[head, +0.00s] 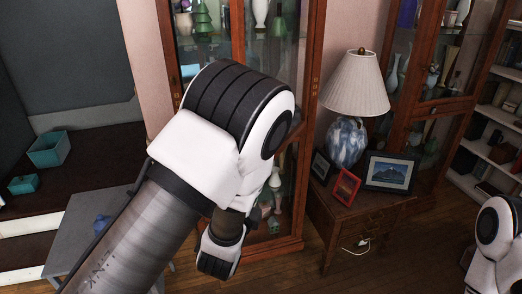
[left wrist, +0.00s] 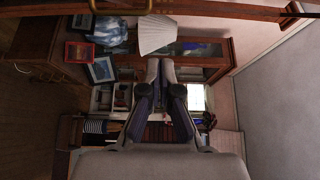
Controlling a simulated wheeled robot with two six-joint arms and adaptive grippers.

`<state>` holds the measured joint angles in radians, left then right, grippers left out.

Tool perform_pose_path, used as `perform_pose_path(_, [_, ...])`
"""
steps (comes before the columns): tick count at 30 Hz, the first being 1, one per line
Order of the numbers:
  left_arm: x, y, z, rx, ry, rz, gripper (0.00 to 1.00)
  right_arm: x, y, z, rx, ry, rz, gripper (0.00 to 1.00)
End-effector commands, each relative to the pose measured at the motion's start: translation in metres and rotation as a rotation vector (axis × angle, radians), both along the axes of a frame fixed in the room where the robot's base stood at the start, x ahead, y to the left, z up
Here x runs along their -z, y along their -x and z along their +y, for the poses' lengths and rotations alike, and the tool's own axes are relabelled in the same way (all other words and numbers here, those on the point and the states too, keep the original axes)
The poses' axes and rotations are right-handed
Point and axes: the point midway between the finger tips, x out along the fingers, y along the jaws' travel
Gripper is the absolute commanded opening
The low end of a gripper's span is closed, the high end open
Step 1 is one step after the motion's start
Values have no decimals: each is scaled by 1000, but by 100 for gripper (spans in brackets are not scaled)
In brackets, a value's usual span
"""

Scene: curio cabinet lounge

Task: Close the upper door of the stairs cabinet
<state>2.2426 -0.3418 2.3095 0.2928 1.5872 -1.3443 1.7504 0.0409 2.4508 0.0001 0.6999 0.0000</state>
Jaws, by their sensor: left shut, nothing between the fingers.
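The stairs cabinet (head: 311,105), tall, with a reddish-brown wood frame and glass, stands in the middle of the head view. A wooden upright (head: 238,30) crosses its upper part; my left arm covers much of the front, so I cannot tell how far the upper door stands open. In the left wrist view my left gripper (left wrist: 161,72) is shut and empty, its dark fingers together. A wooden frame edge (left wrist: 205,10) runs across the top of that view, close to the camera and apart from the fingertips. My right gripper is out of view.
A side table (head: 350,212) right of the cabinet holds a lamp (head: 355,85) with a blue base and picture frames (head: 388,173). A second glass cabinet (head: 425,105) stands behind. Carpeted stairs (head: 95,155) with teal boxes (head: 48,150) and a grey table are at left.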

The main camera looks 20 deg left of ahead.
Motion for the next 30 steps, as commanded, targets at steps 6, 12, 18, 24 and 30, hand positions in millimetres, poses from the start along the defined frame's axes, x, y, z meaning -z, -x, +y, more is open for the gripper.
perform_pose_path(6, [-14,-15,0,1,3,-16,0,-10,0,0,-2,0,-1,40])
perform_pose_path(12, [-17,-53,2,0,5,-16,0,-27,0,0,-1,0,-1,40])
perform_pose_path(18, [-17,-97,3,-1,5,-15,0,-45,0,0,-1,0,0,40])
perform_pose_path(24, [-17,-108,33,-2,4,-12,0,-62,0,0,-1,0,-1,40])
perform_pose_path(30, [-13,-110,42,1,2,-14,0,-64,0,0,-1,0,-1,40])
